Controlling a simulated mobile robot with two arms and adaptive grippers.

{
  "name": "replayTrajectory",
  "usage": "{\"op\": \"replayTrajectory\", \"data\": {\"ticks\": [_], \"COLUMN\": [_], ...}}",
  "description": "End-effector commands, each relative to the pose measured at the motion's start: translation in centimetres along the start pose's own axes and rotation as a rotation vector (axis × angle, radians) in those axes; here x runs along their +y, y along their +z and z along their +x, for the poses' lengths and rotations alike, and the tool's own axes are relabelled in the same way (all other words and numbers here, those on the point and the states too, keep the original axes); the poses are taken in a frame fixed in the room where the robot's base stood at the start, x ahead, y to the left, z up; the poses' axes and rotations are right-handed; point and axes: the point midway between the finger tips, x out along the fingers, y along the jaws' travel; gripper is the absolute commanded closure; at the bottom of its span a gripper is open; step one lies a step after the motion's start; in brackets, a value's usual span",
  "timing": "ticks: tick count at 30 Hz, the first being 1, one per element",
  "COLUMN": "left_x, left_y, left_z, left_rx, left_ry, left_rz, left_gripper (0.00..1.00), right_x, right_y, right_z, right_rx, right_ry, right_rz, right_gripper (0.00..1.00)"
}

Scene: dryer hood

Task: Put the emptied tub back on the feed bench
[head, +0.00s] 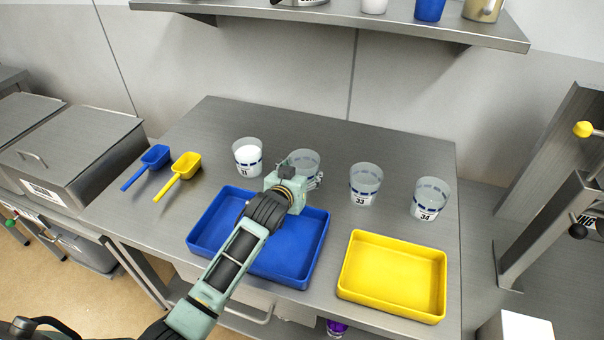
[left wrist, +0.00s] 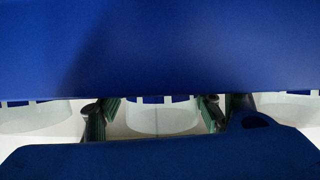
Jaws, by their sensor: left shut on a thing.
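A clear tub with blue dashes (head: 306,157) stands upright in the row of tubs on the grey metal feed bench (head: 300,125). My left gripper (head: 312,182) is shut on this tub from the front, and the gripper hides its lower front and label. In the left wrist view the tub (left wrist: 162,118) shows between the two fingers (left wrist: 155,112). It looks empty. I cannot tell whether its base touches the bench. My right gripper is not in view.
Tub 31 (head: 247,160) with white contents is to the left; clear tubs 33 (head: 365,183) and 34 (head: 430,199) are to the right. A blue tray (head: 318,250) lies under my left arm, a yellow tray (head: 392,285) beside it. Blue (head: 155,156) and yellow scoops (head: 187,165) lie left.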

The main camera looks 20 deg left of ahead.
Motion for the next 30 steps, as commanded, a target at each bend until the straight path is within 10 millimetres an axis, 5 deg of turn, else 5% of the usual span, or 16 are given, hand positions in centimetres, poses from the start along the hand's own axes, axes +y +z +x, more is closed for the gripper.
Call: {"op": "replayTrajectory", "data": {"ticks": [4,5,11,23,30], "left_x": [0.0,0.0,0.0,0.0,0.0], "left_y": [0.1,0.1,0.0,0.0,0.0], "left_z": [0.0,0.1,0.0,-0.2,-3.1], "left_rx": [0.000,0.000,0.000,0.000,0.001], "left_ry": [0.000,0.000,0.000,0.000,0.001], "left_rz": [0.000,0.000,0.000,0.000,0.000], "left_gripper": [0.74,0.37,0.19,0.19,0.19], "right_x": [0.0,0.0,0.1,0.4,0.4], "right_y": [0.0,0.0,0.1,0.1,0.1], "right_z": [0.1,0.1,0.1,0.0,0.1], "right_rx": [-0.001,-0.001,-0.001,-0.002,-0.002], "right_ry": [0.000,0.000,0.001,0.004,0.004], "right_rz": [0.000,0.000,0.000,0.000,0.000], "right_gripper": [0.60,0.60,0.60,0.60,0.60]}}
